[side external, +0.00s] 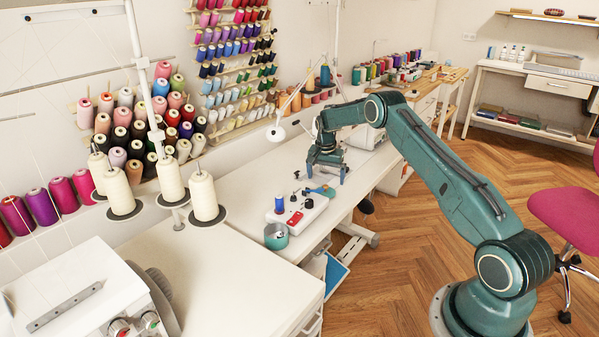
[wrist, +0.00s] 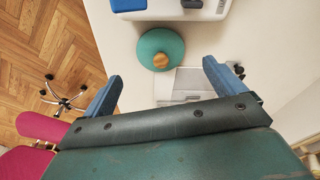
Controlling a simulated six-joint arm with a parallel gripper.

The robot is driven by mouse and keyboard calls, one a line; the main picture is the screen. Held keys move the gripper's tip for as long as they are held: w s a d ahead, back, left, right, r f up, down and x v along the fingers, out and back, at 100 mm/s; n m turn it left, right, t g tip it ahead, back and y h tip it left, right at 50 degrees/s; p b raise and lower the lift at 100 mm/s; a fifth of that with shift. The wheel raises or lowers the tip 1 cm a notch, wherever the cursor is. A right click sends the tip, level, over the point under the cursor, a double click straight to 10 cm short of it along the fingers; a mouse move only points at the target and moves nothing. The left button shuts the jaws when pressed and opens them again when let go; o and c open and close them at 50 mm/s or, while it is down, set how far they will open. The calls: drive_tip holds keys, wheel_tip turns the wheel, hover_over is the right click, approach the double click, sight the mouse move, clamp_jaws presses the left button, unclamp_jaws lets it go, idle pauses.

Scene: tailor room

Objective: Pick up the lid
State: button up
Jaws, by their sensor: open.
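The lid (wrist: 150,43) is a round teal disc with a small wooden knob (wrist: 161,60). It lies on the white table, just beyond my fingertips in the wrist view. In the side view the lid (side external: 317,191) shows small, below my gripper (side external: 326,177). My gripper is open and empty, pointing down above the table close to the lid. In the wrist view its two blue fingertips (wrist: 159,76) are spread wide, with the lid ahead of the gap and apart from both fingers.
A white block (side external: 298,212) with a blue spool and a red piece stands beside the lid. A teal pot (side external: 276,236) sits at the table's front edge. A silver plate (wrist: 188,82) lies between my fingers in the wrist view. Thread racks line the wall.

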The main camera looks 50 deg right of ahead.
sight(325, 186)
drive_tip(key=shift+w+d+f, duration=0.1)
drive_tip(key=shift+d+f, duration=0.05)
drive_tip(key=shift+f, duration=1.15)
drive_tip(key=shift+w+d+f, duration=0.1)
drive_tip(key=shift+d+f, duration=0.05)
drive_tip(key=shift+f, duration=1.1)
drive_tip(key=c, duration=1)
